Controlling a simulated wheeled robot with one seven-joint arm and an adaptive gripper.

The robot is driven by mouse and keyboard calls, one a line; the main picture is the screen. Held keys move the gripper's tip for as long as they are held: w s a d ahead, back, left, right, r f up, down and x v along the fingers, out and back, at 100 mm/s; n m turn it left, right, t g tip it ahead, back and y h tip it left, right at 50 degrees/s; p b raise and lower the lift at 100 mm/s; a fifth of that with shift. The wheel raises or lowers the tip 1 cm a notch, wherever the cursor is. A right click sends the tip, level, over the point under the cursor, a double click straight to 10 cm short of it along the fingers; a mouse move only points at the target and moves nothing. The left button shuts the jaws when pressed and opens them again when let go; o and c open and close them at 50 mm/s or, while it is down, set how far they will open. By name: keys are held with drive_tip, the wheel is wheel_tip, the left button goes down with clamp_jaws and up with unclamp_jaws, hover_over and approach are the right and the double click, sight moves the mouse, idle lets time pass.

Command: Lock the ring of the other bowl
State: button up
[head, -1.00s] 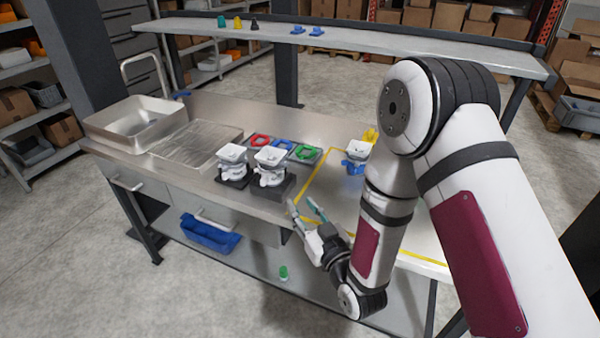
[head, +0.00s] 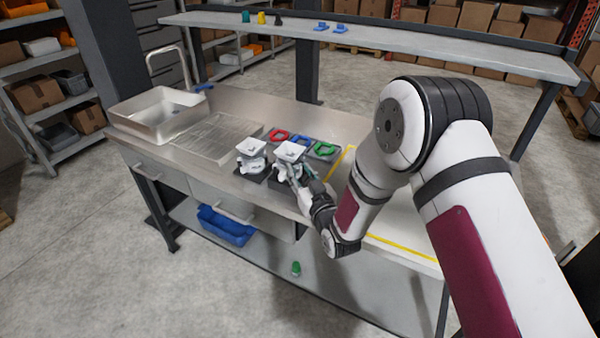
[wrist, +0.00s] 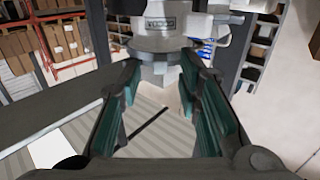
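Two white bowl units stand side by side on dark bases on the steel counter. The left bowl unit (head: 251,153) is clear of my arm. The right bowl unit (head: 289,152) has my gripper (head: 298,180) at its front right side. In the wrist view, my gripper (wrist: 162,115) has its teal-padded fingers spread apart. A pale grey bowl unit with a rounded collar and spout (wrist: 160,45) is just beyond the fingertips, roughly centred between them. Whether a finger touches it I cannot tell. The ring's lock position is too small to read.
Red (head: 278,135), blue (head: 301,143) and green (head: 325,149) ring-shaped pieces lie on a grey holder behind the bowls. A steel sink tray (head: 160,112) is at the left. A raised shelf (head: 400,48) runs along the back. A blue bin (head: 226,226) sits below.

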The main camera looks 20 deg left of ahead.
drive_tip(key=shift+w+a, duration=0.1)
drive_tip(key=shift+c, duration=0.6)
clamp_jaws()
